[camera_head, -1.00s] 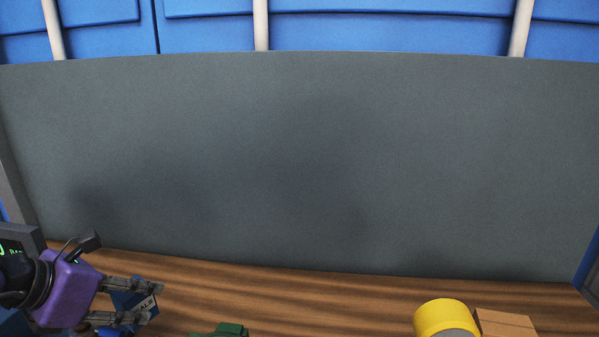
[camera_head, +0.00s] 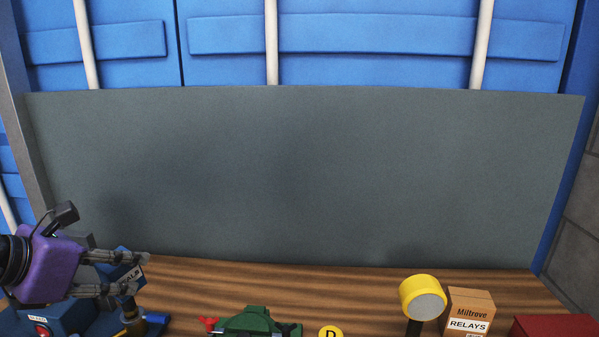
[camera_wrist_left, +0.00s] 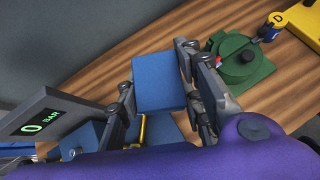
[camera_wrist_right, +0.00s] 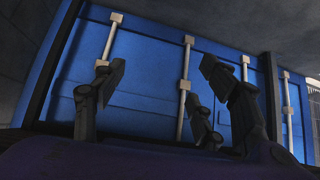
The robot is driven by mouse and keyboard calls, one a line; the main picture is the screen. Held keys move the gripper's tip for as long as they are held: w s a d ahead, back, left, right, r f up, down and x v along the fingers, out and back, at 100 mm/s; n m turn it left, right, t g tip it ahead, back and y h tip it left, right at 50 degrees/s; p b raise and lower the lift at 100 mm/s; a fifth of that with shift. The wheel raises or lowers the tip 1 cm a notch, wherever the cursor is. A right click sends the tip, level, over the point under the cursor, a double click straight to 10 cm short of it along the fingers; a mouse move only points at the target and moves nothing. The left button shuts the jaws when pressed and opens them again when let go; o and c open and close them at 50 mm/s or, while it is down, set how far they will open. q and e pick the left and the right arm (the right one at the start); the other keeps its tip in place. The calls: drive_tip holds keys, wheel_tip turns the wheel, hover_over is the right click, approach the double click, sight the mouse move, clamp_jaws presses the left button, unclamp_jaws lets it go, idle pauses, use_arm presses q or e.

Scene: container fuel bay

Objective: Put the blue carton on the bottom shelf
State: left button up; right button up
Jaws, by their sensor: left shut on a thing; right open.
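In the left wrist view the carton (camera_wrist_left: 159,82) sits between the fingers of my left gripper (camera_wrist_left: 163,85). My right gripper (camera_wrist_right: 160,85) is open and empty in the right wrist view, facing blue wall panels. It does not show in the head view. No bottom shelf can be made out in these frames.
A green device (camera_head: 252,321) stands on the wooden bench (camera_head: 300,280). A yellow-headed lamp (camera_head: 422,297), an orange "RELAYS" box (camera_head: 469,311) and a red box (camera_head: 552,326) stand to the right. A gauge display (camera_wrist_left: 45,121) is close beside the left gripper. A grey panel (camera_head: 300,180) closes the back.

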sight(134, 274)
use_arm(q)
drive_tip(key=r, duration=0.3)
drive_tip(key=shift+s+r+t+p, duration=0.2)
drive_tip(key=shift+r+t+p, duration=0.1)
drive_tip(key=shift+s+r, duration=0.15)
drive_tip(key=shift+r, duration=0.15)
drive_tip(key=d+f+m, duration=0.1)
drive_tip(key=d+f+m+g+h, duration=0.1)
drive_tip(key=f, duration=0.1)
drive_tip(key=d+f+h, duration=0.1)
drive_tip(key=shift+s+d+f+m, duration=0.15)
drive_tip(key=shift+s+d+m, duration=0.2)
drive_tip(key=shift+d+m, duration=0.05)
drive_tip(key=s+d+f+m+g+h, duration=0.3)
drive_tip(key=s+d+f, duration=0.2)
drive_tip(key=d+f, duration=0.5)
drive_tip(key=shift+f+m, duration=0.25)
drive_tip(key=shift+m, duration=0.05)
use_arm(e)
drive_tip(key=shift+a+r, duration=0.3)
drive_tip(key=shift+r, duration=0.2)
use_arm(q)
drive_tip(key=shift+w, duration=0.1)
